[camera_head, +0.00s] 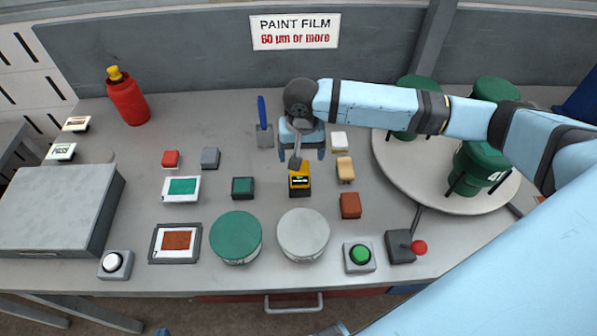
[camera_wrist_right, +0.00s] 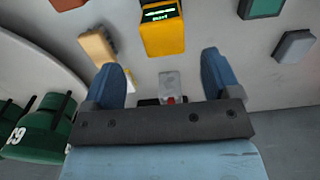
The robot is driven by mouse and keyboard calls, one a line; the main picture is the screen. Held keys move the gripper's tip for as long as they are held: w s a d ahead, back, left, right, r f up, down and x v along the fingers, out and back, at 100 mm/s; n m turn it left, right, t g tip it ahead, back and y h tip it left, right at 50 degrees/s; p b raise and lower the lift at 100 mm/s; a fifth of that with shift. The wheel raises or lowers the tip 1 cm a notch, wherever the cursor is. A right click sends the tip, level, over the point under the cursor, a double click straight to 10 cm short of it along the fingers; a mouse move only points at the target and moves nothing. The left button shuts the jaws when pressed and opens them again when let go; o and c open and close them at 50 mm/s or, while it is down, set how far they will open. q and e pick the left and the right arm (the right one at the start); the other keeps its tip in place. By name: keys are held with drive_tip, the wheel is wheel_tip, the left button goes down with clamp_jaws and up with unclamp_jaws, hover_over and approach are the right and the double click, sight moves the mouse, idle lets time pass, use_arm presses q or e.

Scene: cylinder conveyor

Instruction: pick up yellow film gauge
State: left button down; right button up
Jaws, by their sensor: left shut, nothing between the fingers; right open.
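The yellow film gauge (camera_head: 300,182), a yellow block with a black top and a small lit green display, sits on the grey table near the middle. It also shows in the right wrist view (camera_wrist_right: 163,36), at the top, beyond the fingertips. My right gripper (camera_head: 302,154) is just behind it in the head view, pointing down, its blue fingers spread and nothing gripped. The fingers also show in the right wrist view (camera_wrist_right: 166,75); the gauge is not between them. Only a small blue tip of my left gripper (camera_head: 161,332) shows at the bottom edge, away from the gauge.
Green and grey round lids (camera_head: 303,234) are in front. A turntable (camera_head: 395,170) with green cans is right.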

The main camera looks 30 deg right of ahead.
sight(300, 173)
wheel_tip(300, 173, down, 3)
drive_tip(key=shift+r, duration=0.15)
drive_tip(key=shift+f, duration=0.3)
drive_tip(key=shift+w+f, duration=0.1)
drive_tip(key=shift+f, duration=0.1)
drive_tip(key=f, duration=0.3)
drive_tip(key=shift+a+f+p, duration=0.2)
drive_tip(key=shift+f+p, duration=0.1)
drive_tip(key=shift+f, duration=0.6)
drive_tip(key=c, duration=1.1)
drive_tip(key=shift+o, duration=0.2)
drive_tip(key=shift+r, duration=0.1)
wheel_tip(300, 173, up, 20)
